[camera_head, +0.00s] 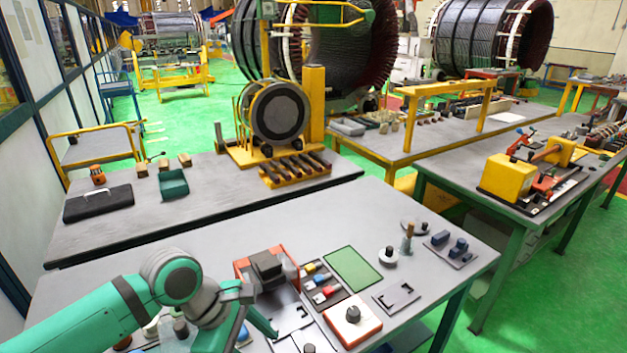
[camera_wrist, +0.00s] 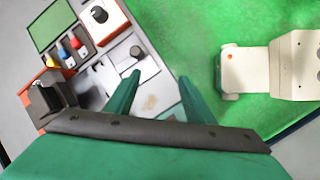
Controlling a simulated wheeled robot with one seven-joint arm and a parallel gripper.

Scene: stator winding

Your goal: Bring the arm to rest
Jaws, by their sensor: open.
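My arm (camera_head: 125,305) is teal with grey joints and reaches in from the lower left, above the front table (camera_head: 215,237). In the wrist view my gripper (camera_wrist: 156,76) has its two green fingers spread apart, with nothing between them. It hangs above the table's front edge, beside a small round grey part (camera_wrist: 136,52). In the head view the fingers are partly hidden by the wrist, and I cannot tell their exact height.
An orange-and-black device (camera_head: 265,268), a tray of coloured pieces (camera_head: 325,287), a green mat (camera_head: 352,268) and a knobbed box (camera_head: 352,320) stand close to my gripper. Bottles stand under the arm. The table's left middle is clear. Green floor (camera_wrist: 195,30) shows beyond the edge.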

